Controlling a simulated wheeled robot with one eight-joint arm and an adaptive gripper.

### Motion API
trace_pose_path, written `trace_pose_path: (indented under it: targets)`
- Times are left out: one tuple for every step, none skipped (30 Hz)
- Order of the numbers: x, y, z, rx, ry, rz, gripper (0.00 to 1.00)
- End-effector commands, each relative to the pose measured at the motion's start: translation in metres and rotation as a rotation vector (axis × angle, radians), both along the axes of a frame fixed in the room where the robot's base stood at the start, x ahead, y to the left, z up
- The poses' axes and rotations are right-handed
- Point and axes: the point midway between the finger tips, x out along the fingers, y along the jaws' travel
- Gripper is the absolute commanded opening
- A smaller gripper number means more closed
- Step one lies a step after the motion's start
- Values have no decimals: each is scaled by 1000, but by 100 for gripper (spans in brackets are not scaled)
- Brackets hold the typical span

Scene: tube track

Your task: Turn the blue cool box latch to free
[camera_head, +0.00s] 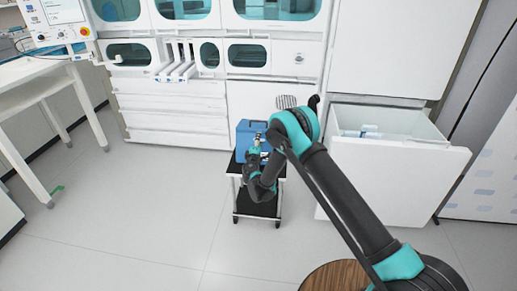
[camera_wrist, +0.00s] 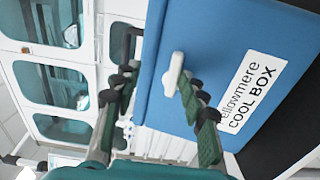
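The blue cool box (camera_head: 244,132) stands on a small black-topped stand in the head view, partly hidden by my arm. In the wrist view the blue cool box (camera_wrist: 215,45) fills the upper right, with a white label reading "COOL BOX". Its white latch (camera_wrist: 173,70) is a small bar on the blue face near the box's left edge. My gripper (camera_wrist: 154,77) is open, its two dark green fingers apart. The right fingertip is close beside the latch's lower end; I cannot tell whether they touch. The left fingertip is to the left, past the box edge.
The small stand (camera_head: 240,213) has a lower black shelf. White cabinets with teal windows (camera_head: 185,8) stand behind it. An open white drawer (camera_head: 400,165) juts out to the right. A white table (camera_head: 35,85) is at the left.

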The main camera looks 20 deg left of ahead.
Motion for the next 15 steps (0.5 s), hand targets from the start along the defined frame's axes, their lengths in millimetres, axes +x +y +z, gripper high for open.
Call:
trace_pose_path:
  targets:
    - [-1, 0, 10, -2, -1, 1, 33]
    - [-1, 0, 15, -2, -1, 1, 33]
    - [-1, 0, 21, -2, -1, 1, 33]
    - [-1, 0, 24, -2, -1, 1, 33]
    - [-1, 0, 28, -1, -1, 1, 33]
    - [0, 0, 32, -1, -1, 1, 33]
    - [0, 0, 34, -1, -1, 1, 33]
    - [0, 0, 37, -1, -1, 1, 33]
    - [0, 0, 39, -1, -1, 0, 33]
    - [0, 0, 40, -1, -1, 0, 33]
    - [0, 0, 41, -1, -1, 0, 33]
    - [0, 0, 42, -1, -1, 0, 33]
    - [0, 0, 42, -1, -1, 0, 33]
    - [0, 0, 43, -1, -1, 0, 33]
    - [0, 0, 43, -1, -1, 0, 33]
